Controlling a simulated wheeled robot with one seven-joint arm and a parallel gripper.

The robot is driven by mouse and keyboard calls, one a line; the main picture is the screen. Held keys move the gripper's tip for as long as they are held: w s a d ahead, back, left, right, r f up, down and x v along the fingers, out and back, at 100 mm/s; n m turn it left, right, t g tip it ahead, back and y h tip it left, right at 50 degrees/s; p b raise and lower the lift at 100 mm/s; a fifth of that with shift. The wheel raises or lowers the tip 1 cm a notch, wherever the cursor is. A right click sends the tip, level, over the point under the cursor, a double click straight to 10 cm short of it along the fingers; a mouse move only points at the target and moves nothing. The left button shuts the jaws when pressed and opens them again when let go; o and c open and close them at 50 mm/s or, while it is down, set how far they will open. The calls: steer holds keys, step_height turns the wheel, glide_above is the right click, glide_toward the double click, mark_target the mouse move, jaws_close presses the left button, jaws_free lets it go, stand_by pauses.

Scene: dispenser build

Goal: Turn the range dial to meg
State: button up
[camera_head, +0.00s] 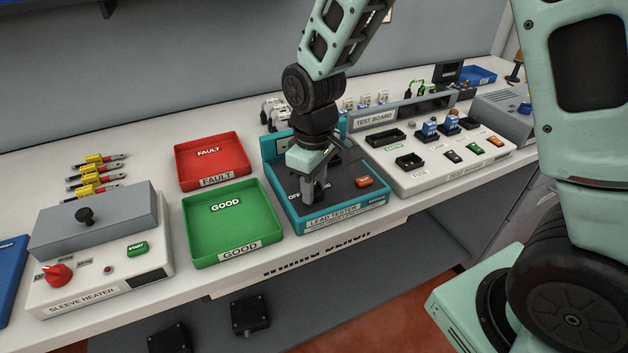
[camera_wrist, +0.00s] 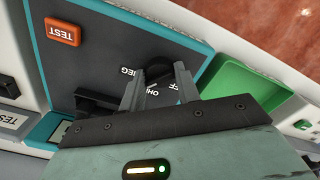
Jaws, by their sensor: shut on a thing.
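The lead tester (camera_head: 345,222) is a teal box with a dark top panel, standing at the front of the bench. Its range dial (camera_wrist: 158,70) is a black knob among white markings, partly covered in the wrist view, that look like MEG, OHM and OFF. My gripper (camera_head: 311,192) points down over the left part of the panel. In the wrist view, my gripper (camera_wrist: 160,84) has one finger on each side of the dial and is shut on it. I cannot tell which marking the dial points to.
An orange TEST button (camera_head: 364,182) sits on the panel right of my gripper. The green GOOD tray (camera_head: 238,254) stands close on the left, with the red FAULT tray (camera_head: 215,180) behind it. The test board (camera_head: 455,178) stands on the right, and the sleeve heater (camera_head: 95,285) far left.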

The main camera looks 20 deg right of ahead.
steer(key=shift+w+r+m+p, duration=0.1)
steer(key=shift+m+p, duration=0.35)
steer(key=shift+m, duration=1.35)
steer(key=o, duration=1)
steer(key=shift+c, duration=0.2)
step_height(320, 180, up, 17)
steer(key=shift+r, duration=0.2)
